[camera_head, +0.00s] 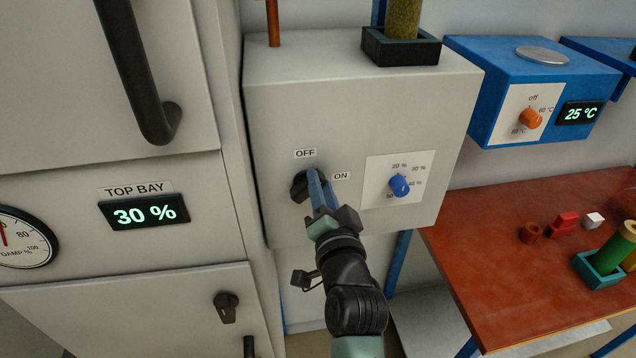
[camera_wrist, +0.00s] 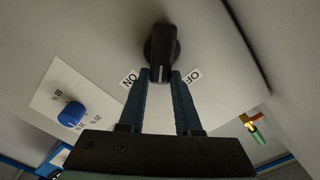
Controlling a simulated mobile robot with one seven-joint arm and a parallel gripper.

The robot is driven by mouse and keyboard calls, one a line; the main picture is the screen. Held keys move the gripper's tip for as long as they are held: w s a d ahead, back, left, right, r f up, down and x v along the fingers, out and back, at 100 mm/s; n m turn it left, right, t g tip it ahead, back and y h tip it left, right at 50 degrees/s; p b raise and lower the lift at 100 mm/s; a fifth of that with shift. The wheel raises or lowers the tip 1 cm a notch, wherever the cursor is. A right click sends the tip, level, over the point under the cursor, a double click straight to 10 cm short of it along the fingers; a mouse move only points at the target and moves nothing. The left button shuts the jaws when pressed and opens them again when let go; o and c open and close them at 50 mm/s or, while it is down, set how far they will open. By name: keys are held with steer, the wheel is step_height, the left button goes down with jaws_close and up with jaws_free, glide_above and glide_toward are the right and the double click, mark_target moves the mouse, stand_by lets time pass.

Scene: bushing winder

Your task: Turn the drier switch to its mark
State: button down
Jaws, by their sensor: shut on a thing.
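The drier switch (camera_head: 299,187) is a black rotary knob on the front of a grey box, between the OFF label (camera_head: 305,154) and the ON label (camera_head: 341,176). My gripper (camera_head: 316,180) is at the knob and partly covers it in the head view. In the wrist view, the fingertips of my gripper (camera_wrist: 161,78) are shut on the handle of the switch (camera_wrist: 161,50). There the handle points down between the ON label (camera_wrist: 130,79) and the OFF label (camera_wrist: 191,78). Whether it lines up with either label is hard to tell.
A blue dial (camera_head: 399,186) with percent marks sits right of the switch on the same box. A display (camera_head: 144,212) on the left cabinet reads 30 %. A blue unit (camera_head: 530,90) with an orange knob is at upper right. A red table (camera_head: 500,250) stands below it.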

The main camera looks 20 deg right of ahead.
steer(key=m, duration=0.3)
steer(key=f+m+p, duration=0.1)
steer(key=shift+s+d+m, duration=0.1)
steer(key=shift+d+m, duration=0.15)
steer(key=shift+m, duration=0.05)
steer(key=shift+d+f+m+p, duration=0.1)
steer(key=shift+f+m+p, duration=0.15)
steer(key=shift+m, duration=0.65)
steer(key=shift+f+m+p, duration=0.15)
steer(key=shift+m+p, duration=0.1)
steer(key=shift+m, duration=0.65)
steer(key=c, duration=0.6)
jaws_free()
steer(key=shift+s, duration=0.1)
steer(key=b+v, duration=0.3)
steer(key=v, duration=1)
